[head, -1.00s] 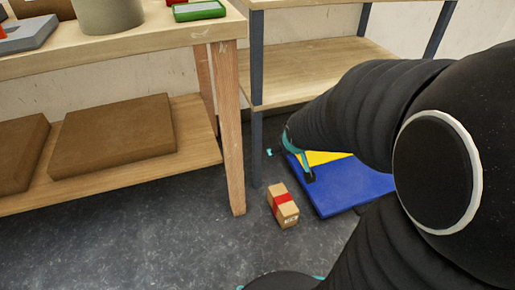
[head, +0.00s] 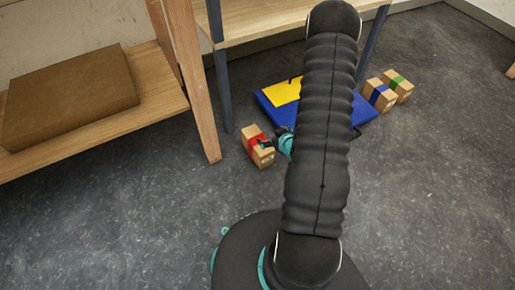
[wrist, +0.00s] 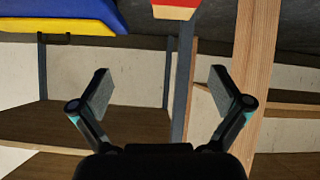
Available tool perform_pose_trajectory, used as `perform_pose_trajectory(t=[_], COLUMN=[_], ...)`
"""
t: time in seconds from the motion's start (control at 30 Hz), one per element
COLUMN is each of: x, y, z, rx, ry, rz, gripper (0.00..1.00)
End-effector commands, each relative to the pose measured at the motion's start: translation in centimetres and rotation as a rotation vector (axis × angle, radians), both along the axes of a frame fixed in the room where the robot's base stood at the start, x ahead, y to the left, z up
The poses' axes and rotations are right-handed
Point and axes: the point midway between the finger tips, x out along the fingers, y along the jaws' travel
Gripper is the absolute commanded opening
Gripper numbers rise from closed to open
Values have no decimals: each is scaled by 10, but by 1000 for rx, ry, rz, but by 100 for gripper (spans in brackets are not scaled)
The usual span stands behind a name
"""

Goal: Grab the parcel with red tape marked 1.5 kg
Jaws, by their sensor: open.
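The parcel with red tape (head: 263,157) is a small brown box on the grey floor, just right of the wooden table leg in the head view. It has a white label on its near end, too small to read. In the wrist view this parcel (wrist: 175,12) shows at the top edge, cut off by the frame. My gripper (head: 274,145) is beside the parcel's right side in the head view, partly hidden behind my arm. One dark finger overlaps the parcel in the picture; I cannot tell if they touch. In the wrist view my gripper (wrist: 162,90) is open and empty.
A blue mat (head: 366,108) with a yellow part lies behind my arm. Parcels with blue tape (head: 380,95) and green tape (head: 399,87) stand at its right. A table leg (head: 199,100) and a shelf post (head: 221,85) stand close by. Floor in front is clear.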

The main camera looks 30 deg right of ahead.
Motion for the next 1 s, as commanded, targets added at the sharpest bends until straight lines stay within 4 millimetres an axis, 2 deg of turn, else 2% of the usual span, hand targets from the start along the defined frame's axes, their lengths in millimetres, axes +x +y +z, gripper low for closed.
perform_pose_trajectory(t=[0.03,0.2,0.43,0.53,0.8,1.0], x=[-9,-27,-38,-31,13,34], y=[1,6,10,11,13,14], z=[-19,-49,-65,-69,-90,-100], rx=[25,82,117,118,117,118], ry=[-13,-87,-137,-143,-143,-142], rz=[-8,-27,-44,-44,-43,-45], gripper=[100,100,100,100,100,100])
